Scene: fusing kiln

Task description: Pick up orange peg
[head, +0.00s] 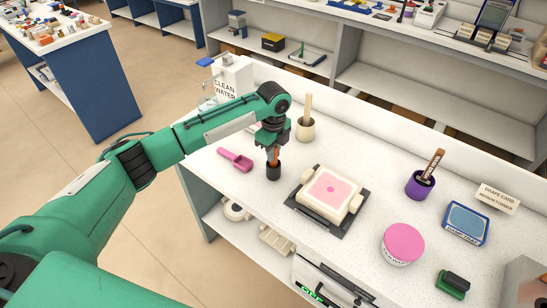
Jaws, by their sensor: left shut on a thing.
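The orange peg (274,155) stands upright, its lower end inside or right at the mouth of a small black cup (273,171) on the white worktop. My left gripper (273,147) points down over the cup and is shut on the peg's upper part. The fingers hide the peg's top, and the cup's rim hides its lower end. My right gripper is not in view.
A pink scoop (235,159) lies left of the cup. A beige holder (305,128) stands behind it. A kiln block with a pink top (331,189) sits to the right. A purple cup (420,185) and a pink-lidded jar (402,244) stand farther right.

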